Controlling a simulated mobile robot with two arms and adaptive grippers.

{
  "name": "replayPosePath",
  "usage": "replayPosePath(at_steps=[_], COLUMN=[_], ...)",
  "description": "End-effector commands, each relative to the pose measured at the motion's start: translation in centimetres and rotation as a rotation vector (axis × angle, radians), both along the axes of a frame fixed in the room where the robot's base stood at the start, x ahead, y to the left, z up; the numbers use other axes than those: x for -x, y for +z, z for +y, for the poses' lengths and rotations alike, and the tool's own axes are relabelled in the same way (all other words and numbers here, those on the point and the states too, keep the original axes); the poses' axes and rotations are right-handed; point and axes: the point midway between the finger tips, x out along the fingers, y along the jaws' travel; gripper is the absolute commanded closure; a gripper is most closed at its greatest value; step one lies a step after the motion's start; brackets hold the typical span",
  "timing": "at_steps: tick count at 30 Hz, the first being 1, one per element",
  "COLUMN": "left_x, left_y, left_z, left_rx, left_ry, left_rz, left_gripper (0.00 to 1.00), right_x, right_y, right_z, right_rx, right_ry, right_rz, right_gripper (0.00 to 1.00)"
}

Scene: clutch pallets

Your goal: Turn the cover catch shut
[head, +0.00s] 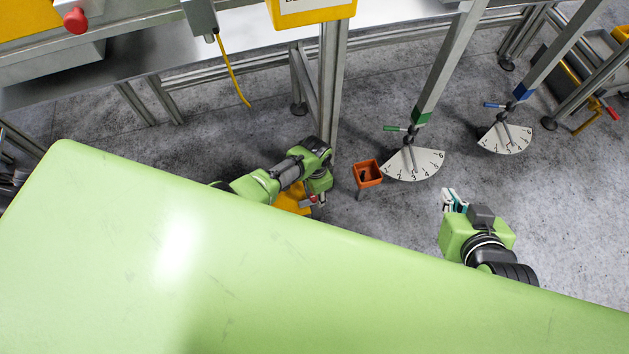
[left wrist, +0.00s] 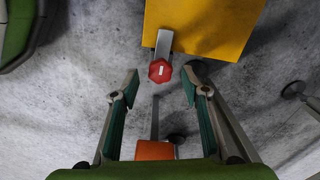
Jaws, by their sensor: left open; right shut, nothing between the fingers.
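A red eight-sided knob (left wrist: 160,71) sits on a short grey bar (left wrist: 164,43) at the edge of a yellow panel (left wrist: 205,24); this looks like the cover catch. In the head view the yellow panel (head: 291,199) is partly hidden by my left arm and a green surface. My left gripper (left wrist: 160,88) is open, its fingers on either side of the space just short of the knob, apparently not touching it. It also shows in the head view (head: 318,202). My right gripper (head: 455,202) is shut and empty, well to the right.
A small orange open box (head: 368,184) stands right of my left gripper. Two numbered dials (head: 414,167) (head: 505,140) with levers hang on posts behind it. A bench (head: 150,62) with metal legs runs along the back.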

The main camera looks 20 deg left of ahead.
Motion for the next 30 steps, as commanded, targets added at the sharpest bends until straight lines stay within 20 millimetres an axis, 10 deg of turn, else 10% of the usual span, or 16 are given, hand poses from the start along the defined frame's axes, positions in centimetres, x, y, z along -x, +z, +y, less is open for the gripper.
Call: replayPosePath(at_steps=[18, 30], left_x=[0.0, 0.1], left_y=[8.9, 10.5], left_z=[0.1, 0.1], left_rx=[0.0, -0.001], left_ry=[0.002, 0.002], left_rz=[-0.003, 0.001], left_gripper=[0.58, 0.58], right_x=[0.0, 0.0], right_y=[0.0, 0.0], right_z=[0.0, 0.0], right_rx=[0.0, 0.0], right_ry=[-0.001, -0.001], right_rz=[-0.001, -0.001], right_gripper=[1.0, 1.0])
